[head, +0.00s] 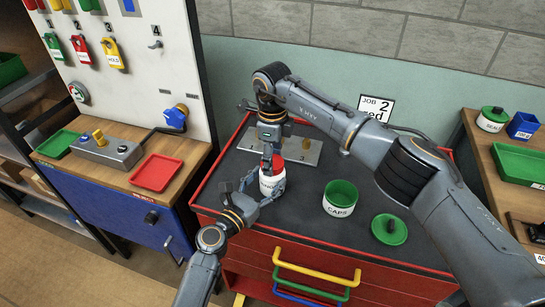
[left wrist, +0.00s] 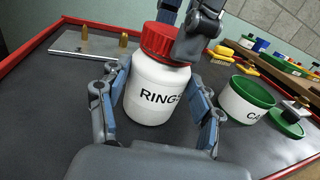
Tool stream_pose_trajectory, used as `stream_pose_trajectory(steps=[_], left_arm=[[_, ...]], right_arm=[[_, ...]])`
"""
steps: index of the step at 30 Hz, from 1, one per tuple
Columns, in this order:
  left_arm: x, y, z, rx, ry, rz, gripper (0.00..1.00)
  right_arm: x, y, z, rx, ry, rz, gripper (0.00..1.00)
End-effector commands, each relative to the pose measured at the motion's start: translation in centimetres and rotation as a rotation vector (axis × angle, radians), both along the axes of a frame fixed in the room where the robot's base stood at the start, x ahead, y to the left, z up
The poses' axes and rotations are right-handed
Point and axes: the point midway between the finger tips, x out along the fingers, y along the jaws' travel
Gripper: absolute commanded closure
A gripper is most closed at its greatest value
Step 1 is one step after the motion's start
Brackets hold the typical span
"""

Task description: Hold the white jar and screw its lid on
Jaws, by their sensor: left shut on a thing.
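The white jar (head: 269,184) stands on the dark top of the red cabinet. It also shows in the left wrist view, labelled RING with the last letter partly hidden (left wrist: 157,92). A red lid (left wrist: 166,42) sits on its mouth; I cannot tell how tightly. The lid shows in the head view too (head: 279,162). My left gripper (head: 257,197) is shut around the jar's body, one finger on each side (left wrist: 165,112). My right gripper (head: 270,158) points down from above at the lid, with a finger against or just beside its right side (left wrist: 190,35). Its grip is partly hidden.
A green-rimmed tub labelled CAPS (head: 339,199) and a green lid (head: 389,229) stand right of the jar. A metal plate with brass pegs (head: 300,150) lies behind it. A job card (head: 376,107) stands at the back. The top's front middle is clear.

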Motion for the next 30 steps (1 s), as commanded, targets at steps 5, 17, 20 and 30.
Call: stream_pose_trajectory(steps=[5,17,20,30], left_arm=[[-0.01,-0.02,-0.02,-0.001,0.001,-0.001,1.00],[-0.02,-0.02,-0.02,-0.001,0.001,-0.001,1.00],[-0.02,-0.02,-0.02,-0.001,0.001,-0.001,1.00],[-0.02,-0.03,-0.02,-0.001,0.001,-0.001,1.00]], right_arm=[[0.00,-0.01,-0.02,0.000,0.000,-0.058,0.82],[-0.05,-0.02,-0.09,-0.001,0.001,-0.444,0.82],[-0.04,-0.02,-0.09,-0.001,0.001,-0.443,0.28],[-0.02,0.00,-0.02,-0.001,-0.001,-0.441,0.22]])
